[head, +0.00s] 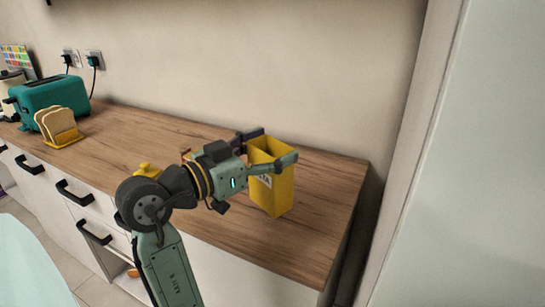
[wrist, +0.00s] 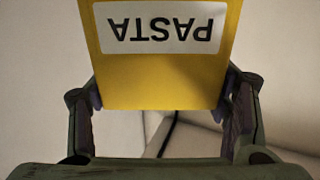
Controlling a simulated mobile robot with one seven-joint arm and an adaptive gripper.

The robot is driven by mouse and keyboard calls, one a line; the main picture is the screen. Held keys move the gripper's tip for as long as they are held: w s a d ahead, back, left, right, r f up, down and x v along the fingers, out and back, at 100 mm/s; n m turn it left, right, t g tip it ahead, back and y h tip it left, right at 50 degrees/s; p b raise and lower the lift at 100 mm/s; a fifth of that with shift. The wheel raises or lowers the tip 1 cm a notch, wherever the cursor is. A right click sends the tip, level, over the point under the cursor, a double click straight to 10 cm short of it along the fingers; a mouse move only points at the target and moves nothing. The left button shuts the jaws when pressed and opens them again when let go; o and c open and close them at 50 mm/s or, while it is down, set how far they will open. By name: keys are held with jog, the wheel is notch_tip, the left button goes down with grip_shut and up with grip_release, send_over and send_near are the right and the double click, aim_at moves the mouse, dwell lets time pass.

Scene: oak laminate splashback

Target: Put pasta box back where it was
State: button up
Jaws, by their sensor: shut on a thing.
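The pasta box (head: 282,190) is a yellow, upright box with a white label. It stands at or just above the right part of the wooden worktop in the head view; I cannot tell if its base touches. In the wrist view the pasta box (wrist: 165,75) fills the top middle, its "PASTA" label upside down. My gripper (head: 267,152) is shut on the pasta box, with one finger on each side. In the wrist view my gripper's fingers (wrist: 165,103) press against both box sides. My arm hides part of the worktop.
The wooden worktop (head: 325,182) has free room right of the box, up to its right edge. A teal toaster (head: 50,97) and bread slices in a yellow holder (head: 62,137) stand at the left. A small yellow thing (head: 147,170) shows behind my arm. Drawers run below.

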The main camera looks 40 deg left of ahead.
jog(key=shift+w+a+f, duration=0.15)
jog(key=shift+w, duration=0.4)
jog(key=shift+f+p, duration=0.5)
jog(key=shift+f, duration=1.15)
jog(key=shift+f, duration=0.2)
jog(key=o, duration=1.7)
jog(key=shift+r, duration=0.1)
jog(key=shift+r, duration=0.25)
jog(key=s+b, duration=0.1)
jog(key=s, duration=0.3)
jog(key=s+a+b, duration=0.1)
jog(key=s, duration=0.3)
jog(key=s+b, duration=0.1)
jog(key=s, duration=0.3)
jog(key=shift+a+f, duration=0.1)
jog(key=shift+a, duration=0.3)
jog(key=shift+w, duration=0.1)
